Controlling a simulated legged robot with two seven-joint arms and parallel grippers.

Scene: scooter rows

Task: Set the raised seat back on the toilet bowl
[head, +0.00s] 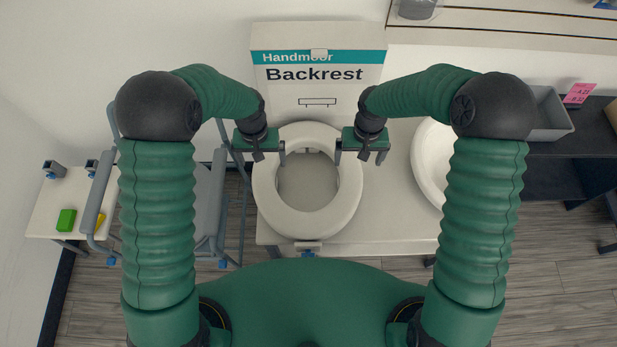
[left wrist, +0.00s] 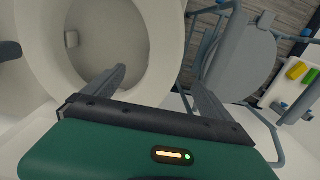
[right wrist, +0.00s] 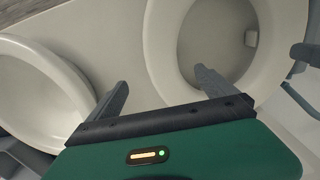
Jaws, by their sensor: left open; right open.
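The white ring-shaped raised seat (head: 308,224) lies level on a pale counter in the head view, with a small front bracket. Whether a bowl is under it is hidden. Another white oval rim (head: 428,180), bowl-like in the right wrist view (right wrist: 62,62), stands to the right, partly behind my right arm. My left gripper (head: 260,157) is open at the seat's rear left. In its wrist view one finger is over the opening and one outside the ring (left wrist: 155,55). My right gripper (head: 360,157) is open likewise at the rear right. Contact is unclear.
A "Backrest" box (head: 320,92) stands behind the seat against the wall. A grey framed chair (head: 208,205) and a small white table (head: 62,205) with a green block (head: 66,220) are left. A grey bin (head: 548,115) sits on a dark shelf at right.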

